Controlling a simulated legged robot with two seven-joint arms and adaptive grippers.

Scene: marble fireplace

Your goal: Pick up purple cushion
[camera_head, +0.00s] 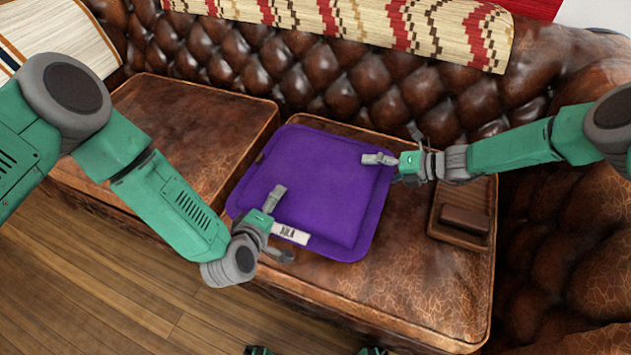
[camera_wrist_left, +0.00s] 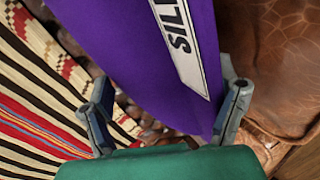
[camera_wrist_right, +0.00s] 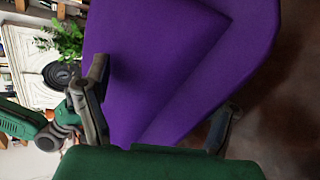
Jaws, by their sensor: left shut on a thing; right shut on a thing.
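The purple cushion (camera_head: 320,195) shows over the right-hand seat of the brown leather sofa, with a white lettered label near its front edge. My left gripper (camera_head: 279,228) is shut on its front left edge, beside the label. In the left wrist view the cushion (camera_wrist_left: 120,50) passes between the fingers. My right gripper (camera_head: 395,148) is shut on its right edge toward the back. In the right wrist view the cushion (camera_wrist_right: 170,60) lies between the fingers. The finger parts under the cushion are hidden. I cannot tell whether it touches the seat.
A wooden tray (camera_head: 438,226) with a brown block (camera_head: 465,219) lies on the sofa right of the cushion. A patterned blanket (camera_head: 340,20) hangs over the backrest (camera_head: 310,70). The left seat (camera_head: 195,130) is clear. Wooden floor (camera_head: 100,280) lies in front.

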